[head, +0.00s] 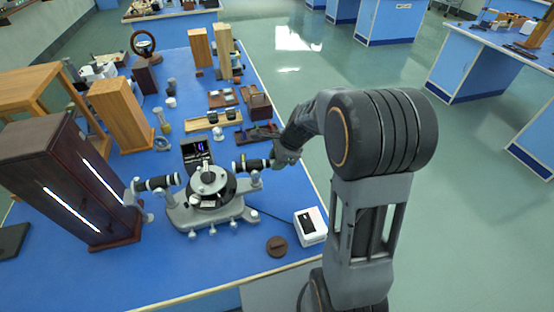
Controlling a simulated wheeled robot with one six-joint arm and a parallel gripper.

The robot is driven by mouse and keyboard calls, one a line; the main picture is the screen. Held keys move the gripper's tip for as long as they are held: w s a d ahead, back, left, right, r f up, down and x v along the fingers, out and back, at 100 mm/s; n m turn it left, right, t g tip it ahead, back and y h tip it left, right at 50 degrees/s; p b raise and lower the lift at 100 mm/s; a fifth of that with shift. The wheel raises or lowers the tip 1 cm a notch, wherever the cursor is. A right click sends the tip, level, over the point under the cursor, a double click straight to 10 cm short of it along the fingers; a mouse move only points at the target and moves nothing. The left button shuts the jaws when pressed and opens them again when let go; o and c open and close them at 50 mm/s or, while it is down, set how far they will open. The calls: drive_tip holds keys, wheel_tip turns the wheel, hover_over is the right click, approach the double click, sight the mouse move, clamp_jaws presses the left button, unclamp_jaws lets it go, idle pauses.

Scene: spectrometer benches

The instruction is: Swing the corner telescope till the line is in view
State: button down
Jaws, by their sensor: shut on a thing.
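A grey spectrometer (212,211) with a round black table stands near the front of the blue bench. Its telescope (250,164), a short black tube, points out to the right on a grey post. My gripper (273,161) is at the outer end of this tube and shut on it; the fingers are small and partly hidden. A second black tube (155,183) on the left side points toward a dark wooden cabinet (60,170) with two glowing slits. A small dark screen (198,152) behind the spectrometer shows a small blue mark, too small to read.
A white box (310,226) with a cable and a brown round disc (277,246) lie right of the spectrometer's front. Wooden blocks (122,115), trays (213,121) and a dark stand (262,133) crowd the bench behind. The front bench strip is clear.

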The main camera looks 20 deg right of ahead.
drive_tip(key=shift+s+a+m, duration=0.1)
drive_tip(key=shift+s+m, duration=0.2)
drive_tip(key=shift+s, duration=0.3)
drive_tip(key=c, duration=0.9)
unclamp_jaws()
drive_tip(key=shift+r, duration=0.1)
drive_tip(key=v, duration=1.3)
drive_tip(key=shift+r, duration=0.25)
drive_tip(key=shift+s, duration=0.1)
